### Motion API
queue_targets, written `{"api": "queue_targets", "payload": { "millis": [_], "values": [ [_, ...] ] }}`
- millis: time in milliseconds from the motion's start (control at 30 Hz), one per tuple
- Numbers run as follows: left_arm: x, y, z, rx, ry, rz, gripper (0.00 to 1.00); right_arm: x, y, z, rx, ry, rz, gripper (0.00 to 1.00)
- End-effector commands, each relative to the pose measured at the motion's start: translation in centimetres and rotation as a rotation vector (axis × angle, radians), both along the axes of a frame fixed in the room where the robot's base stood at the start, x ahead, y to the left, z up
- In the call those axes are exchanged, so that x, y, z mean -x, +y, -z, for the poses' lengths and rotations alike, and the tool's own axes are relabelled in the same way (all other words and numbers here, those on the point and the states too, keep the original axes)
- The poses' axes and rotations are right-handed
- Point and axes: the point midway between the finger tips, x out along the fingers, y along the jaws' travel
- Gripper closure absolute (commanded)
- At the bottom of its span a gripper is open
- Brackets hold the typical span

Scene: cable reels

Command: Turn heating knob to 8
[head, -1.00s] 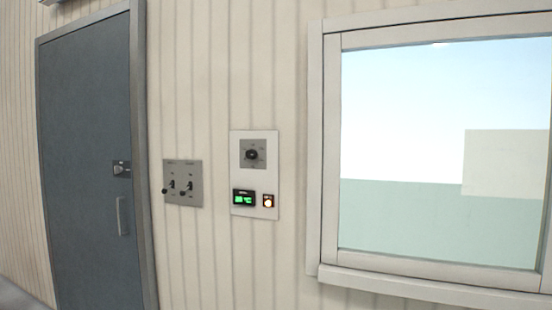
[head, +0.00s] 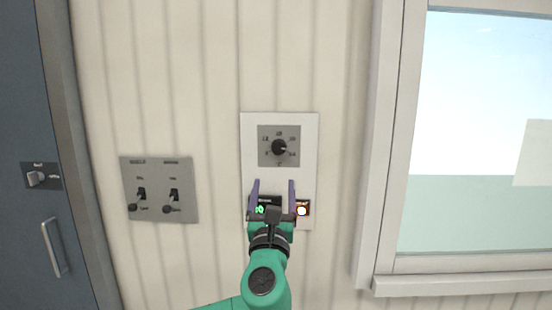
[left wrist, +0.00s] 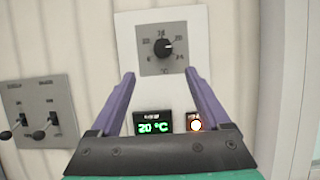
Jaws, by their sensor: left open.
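The heating knob (head: 279,147) is a round black dial on a grey square plate, high on a white wall panel (head: 309,125). It also shows in the left wrist view (left wrist: 163,48), with its pale mark pointing to the right; the scale numbers are too small to read surely. My left gripper (head: 273,182) is open and empty, its two purple fingers pointing up below the knob. In the left wrist view the fingertips (left wrist: 159,74) lie to either side of and below the knob, apart from it. The right gripper is not in view.
A green display (left wrist: 153,127) reading 20 °C and a lit orange button (left wrist: 195,124) sit low on the panel. A grey switch plate (head: 159,213) is to the left, then a grey door (head: 30,120). A window (head: 470,100) is at the right.

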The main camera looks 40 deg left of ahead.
Motion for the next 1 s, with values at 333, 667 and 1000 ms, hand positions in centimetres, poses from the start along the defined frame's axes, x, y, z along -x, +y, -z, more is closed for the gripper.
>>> {"api": "queue_targets", "payload": {
  "millis": [333,667,1000],
  "values": [
    [-5.7,4.5,-3.7,0.004,0.001,-0.004,0.2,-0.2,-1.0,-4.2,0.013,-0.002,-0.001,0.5],
    [-10.3,7.9,-5.4,0.007,0.003,0.002,0.2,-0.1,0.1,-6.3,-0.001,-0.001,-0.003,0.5],
    [-10.5,8.0,-5.2,0.006,0.004,0.002,0.47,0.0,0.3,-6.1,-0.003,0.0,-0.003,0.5]
  ]
}}
